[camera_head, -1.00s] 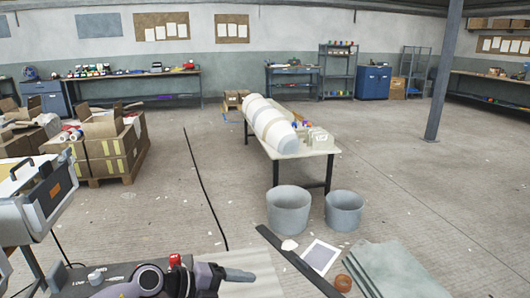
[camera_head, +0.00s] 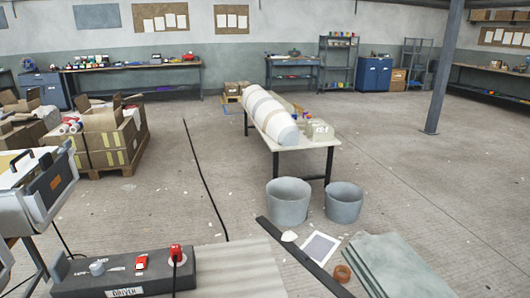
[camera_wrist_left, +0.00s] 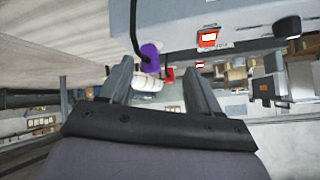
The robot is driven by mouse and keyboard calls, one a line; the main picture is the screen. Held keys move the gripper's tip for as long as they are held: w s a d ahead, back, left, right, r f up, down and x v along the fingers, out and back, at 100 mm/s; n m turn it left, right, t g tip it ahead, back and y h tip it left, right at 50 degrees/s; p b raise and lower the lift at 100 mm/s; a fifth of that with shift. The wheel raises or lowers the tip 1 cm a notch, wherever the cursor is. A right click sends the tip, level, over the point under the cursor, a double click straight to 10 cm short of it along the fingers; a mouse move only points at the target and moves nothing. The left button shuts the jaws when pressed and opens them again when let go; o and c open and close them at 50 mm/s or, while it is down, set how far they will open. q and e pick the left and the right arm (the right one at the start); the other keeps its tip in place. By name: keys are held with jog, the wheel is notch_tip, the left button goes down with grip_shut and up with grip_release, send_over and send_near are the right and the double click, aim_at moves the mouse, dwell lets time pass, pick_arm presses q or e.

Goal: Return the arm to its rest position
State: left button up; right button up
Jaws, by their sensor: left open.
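My left gripper (camera_wrist_left: 160,80) shows only in the left wrist view, its two fingers spread apart with nothing clearly held between them. Behind the gap are a purple piece (camera_wrist_left: 150,58) with a dark cord, a small red piece (camera_wrist_left: 169,75) and a whitish shape; their distance is hard to tell. A grey box face with a red rocker switch (camera_wrist_left: 208,39) and a dark knob (camera_wrist_left: 288,27) is above the fingers. In the head view no arm or gripper shows. The dark control box (camera_head: 125,275) at the bottom left is unobstructed. My right gripper is in no view.
The control box carries a red switch (camera_head: 141,262), a pale knob (camera_head: 97,268) and a red fitting (camera_head: 176,254) with a cable. A grey case (camera_head: 40,190) stands at left. Two grey buckets (camera_head: 288,203) (camera_head: 343,203) stand before the table (camera_head: 333,143). Open floor lies at right.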

pick_arm(q)
jog(key=s+a+f+g+h, duration=0.1)
jog(key=s+g, duration=0.2)
jog(key=s, duration=0.4)
jog(key=s+f+g, duration=0.2)
jog(key=s+g, duration=0.1)
jog(key=s, duration=0.4)
jog(key=w+d+f+t+h, duration=0.2)
jog(key=w+f+t, duration=0.4)
jog(key=f, duration=0.3)
jog(key=shift+w+d+t, duration=0.25)
jog(key=shift+d+t, duration=0.05)
jog(key=shift+t, duration=0.1)
